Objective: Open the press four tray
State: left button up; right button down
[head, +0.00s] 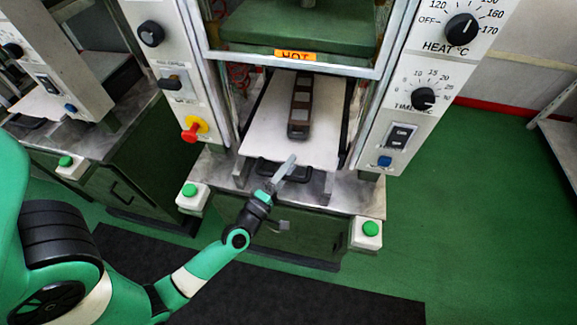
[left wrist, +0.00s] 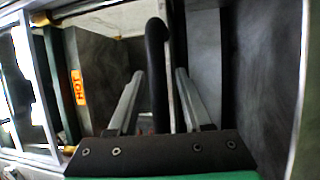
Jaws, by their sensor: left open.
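The press tray (head: 262,135) is a pale flat plate, lying in the lower opening of the middle press. A long dark mould (head: 300,105) with brown cavities lies on it. The tray's black handle (head: 311,174) runs along its front edge. My left gripper (head: 291,163) is at the handle. In the left wrist view the fingers (left wrist: 157,105) are apart, and the black handle (left wrist: 157,60) shows as a bar between them. Whether either finger touches it I cannot tell. My right gripper is out of view.
The green upper platen (head: 300,25) and an orange HOT label (head: 295,55) are above the tray. A red emergency knob (head: 192,130) and green buttons (head: 190,190) (head: 370,229) flank the front. Another press stands left. Green floor is clear on the right.

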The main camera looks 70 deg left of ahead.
pick_arm(q)
grip_shut()
jog(key=shift+r, duration=0.15)
